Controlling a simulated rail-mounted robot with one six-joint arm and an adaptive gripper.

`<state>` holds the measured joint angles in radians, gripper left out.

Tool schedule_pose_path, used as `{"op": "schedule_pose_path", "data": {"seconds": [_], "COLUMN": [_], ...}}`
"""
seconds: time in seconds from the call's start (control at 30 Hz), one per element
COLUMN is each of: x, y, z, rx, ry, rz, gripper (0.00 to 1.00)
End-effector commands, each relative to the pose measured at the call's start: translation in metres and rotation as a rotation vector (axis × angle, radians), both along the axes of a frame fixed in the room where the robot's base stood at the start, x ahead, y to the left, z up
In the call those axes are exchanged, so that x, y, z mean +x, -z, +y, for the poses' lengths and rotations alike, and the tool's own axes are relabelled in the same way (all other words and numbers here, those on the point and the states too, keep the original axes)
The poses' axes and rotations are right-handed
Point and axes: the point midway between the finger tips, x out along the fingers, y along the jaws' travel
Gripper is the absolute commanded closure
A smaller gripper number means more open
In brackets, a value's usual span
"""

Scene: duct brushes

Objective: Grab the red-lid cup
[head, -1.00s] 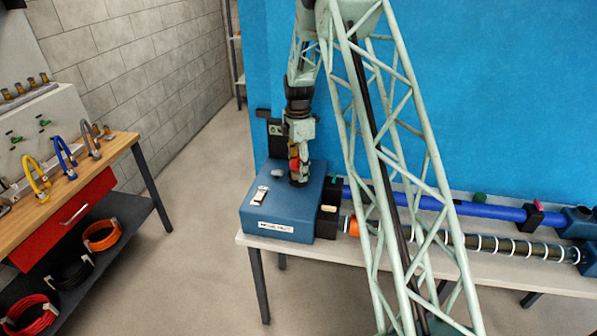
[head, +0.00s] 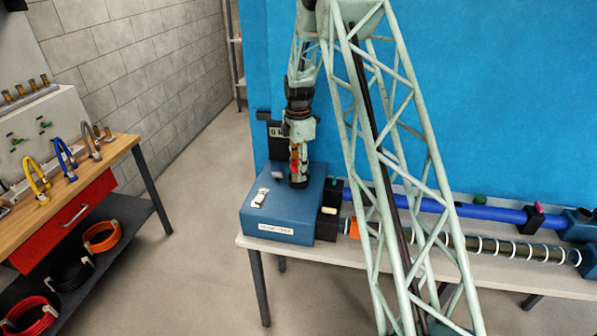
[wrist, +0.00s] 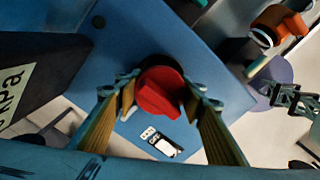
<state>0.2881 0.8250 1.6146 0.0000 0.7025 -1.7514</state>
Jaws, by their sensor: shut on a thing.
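In the head view my gripper (head: 298,164) points straight down over the blue box (head: 262,205). Only a little red shows between the fingers there, with a dark round part below. The fingers hide the cup's sides, and I cannot tell whether its base touches the box.
A black block (head: 328,222) adjoins the box's right side. A blue pipe (head: 490,210) and a dark ringed tube (head: 500,246) lie along the grey bench (head: 500,272). A wooden workbench (head: 105,155) with taps stands at left. The floor between is clear.

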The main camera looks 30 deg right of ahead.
Motion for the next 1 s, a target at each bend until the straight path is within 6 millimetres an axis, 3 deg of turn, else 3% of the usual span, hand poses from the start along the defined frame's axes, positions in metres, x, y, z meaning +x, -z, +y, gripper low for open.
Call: {"op": "schedule_pose_path", "data": {"seconds": [0.47,0.77,1.0], "x": [0.000,-0.026,-0.063], "y": [-0.032,-0.033,-0.036], "z": [0.000,0.006,0.014], "rx": [0.000,0.000,0.000], "ry": [0.000,0.000,0.000], "rz": [-0.002,-0.001,0.000], "gripper": [0.75,0.75,0.75]}}
